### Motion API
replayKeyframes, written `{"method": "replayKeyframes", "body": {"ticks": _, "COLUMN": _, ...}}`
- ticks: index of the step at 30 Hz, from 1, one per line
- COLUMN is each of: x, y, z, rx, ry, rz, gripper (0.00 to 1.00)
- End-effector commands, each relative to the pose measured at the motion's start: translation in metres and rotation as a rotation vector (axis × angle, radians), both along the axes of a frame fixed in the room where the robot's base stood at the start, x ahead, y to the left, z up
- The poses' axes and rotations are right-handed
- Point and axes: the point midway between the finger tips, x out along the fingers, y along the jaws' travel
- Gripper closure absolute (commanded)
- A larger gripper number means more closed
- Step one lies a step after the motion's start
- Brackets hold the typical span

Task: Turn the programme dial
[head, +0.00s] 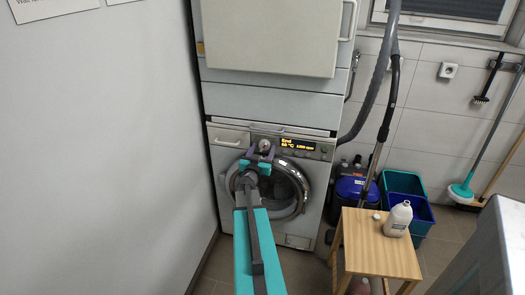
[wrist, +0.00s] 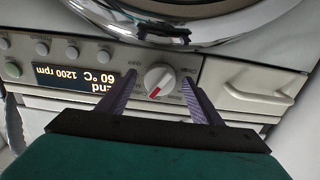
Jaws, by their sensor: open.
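The programme dial (wrist: 158,79) is a round white-grey knob with a red mark, on the washing machine's control panel. The wrist view shows it upside down. My gripper (wrist: 158,82) is open, with one purple finger on each side of the dial and a visible gap on both sides. I cannot tell how far the fingertips are from the panel. In the head view my gripper (head: 262,152) is at the panel, left of the lit display (head: 298,145). The display in the wrist view (wrist: 75,78) reads "End", "60 °C", "1200 rpm".
The washing machine's round door (head: 290,185) is below the panel. The detergent drawer (wrist: 258,84) is beside the dial. A dryer (head: 270,100) stands above. A wooden stool (head: 375,245) with a white bottle (head: 398,218) stands at the right. A wall (head: 100,150) is at the left.

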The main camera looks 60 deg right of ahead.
Motion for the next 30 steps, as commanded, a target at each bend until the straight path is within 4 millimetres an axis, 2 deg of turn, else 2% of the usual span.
{"method": "replayKeyframes", "body": {"ticks": 4, "x": -0.0001, "y": 0.0002, "z": 0.0, "rx": 0.0, "ry": 0.0, "rz": 0.0, "gripper": 0.41}}
{"method": "replayKeyframes", "body": {"ticks": 9, "x": 0.0, "y": 0.0003, "z": -0.0001, "rx": 0.0, "ry": 0.0, "rz": 0.0, "gripper": 0.7}}
{"method": "replayKeyframes", "body": {"ticks": 11, "x": -0.0001, "y": 0.0003, "z": -0.0001, "rx": 0.0, "ry": 0.0, "rz": 0.0, "gripper": 0.8}}
{"method": "replayKeyframes", "body": {"ticks": 12, "x": -0.0001, "y": 0.0003, "z": -0.0002, "rx": 0.0, "ry": 0.0, "rz": 0.0, "gripper": 0.82}}
{"method": "replayKeyframes", "body": {"ticks": 30, "x": -0.0002, "y": -0.0001, "z": 0.0028, "rx": -0.031, "ry": 0.104, "rz": 0.0, "gripper": 0.81}}
